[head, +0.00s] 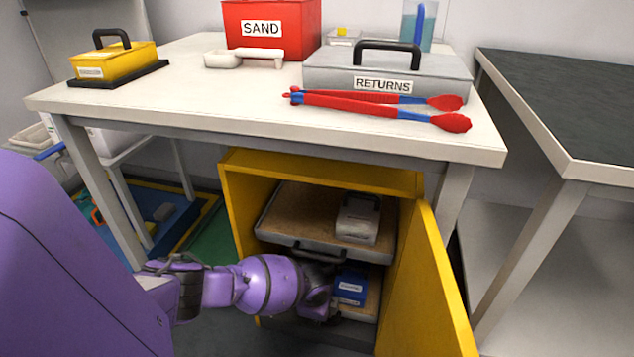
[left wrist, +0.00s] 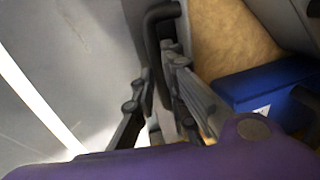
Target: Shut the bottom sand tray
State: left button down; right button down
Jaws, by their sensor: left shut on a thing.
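The bottom sand tray (head: 373,297) sits low in the open yellow cabinet, with a blue box (head: 350,287) on its sand. Its left part is hidden behind my left arm. In the left wrist view, the tray's sand (left wrist: 225,40), the blue box (left wrist: 265,88) and the tray's black handle (left wrist: 158,18) show. My left gripper (head: 322,303) is at the tray's front. In the left wrist view, its fingers (left wrist: 162,80) are closed on the handle. My right gripper is in neither view.
The upper sand tray (head: 290,215) carries a grey box (head: 357,218) above the bottom tray. The yellow cabinet door (head: 437,285) stands open at the right. A white table (head: 200,105) with a red SAND box (head: 268,30), RETURNS case (head: 385,72) and red tongs (head: 380,105) is over the cabinet.

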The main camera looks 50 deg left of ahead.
pick_arm(q)
jog(key=shift+w+a, duration=0.1)
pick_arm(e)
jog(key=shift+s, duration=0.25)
pick_arm(q)
jog(key=c, duration=1.8)
grip_release()
jog(key=shift+w, duration=0.1)
notch_tip(320, 180, up, 7)
jog(key=s, duration=0.1)
jog(key=shift+s+d+r, duration=0.15)
jog(key=shift+d+r, duration=0.05)
jog(key=shift+d, duration=0.15)
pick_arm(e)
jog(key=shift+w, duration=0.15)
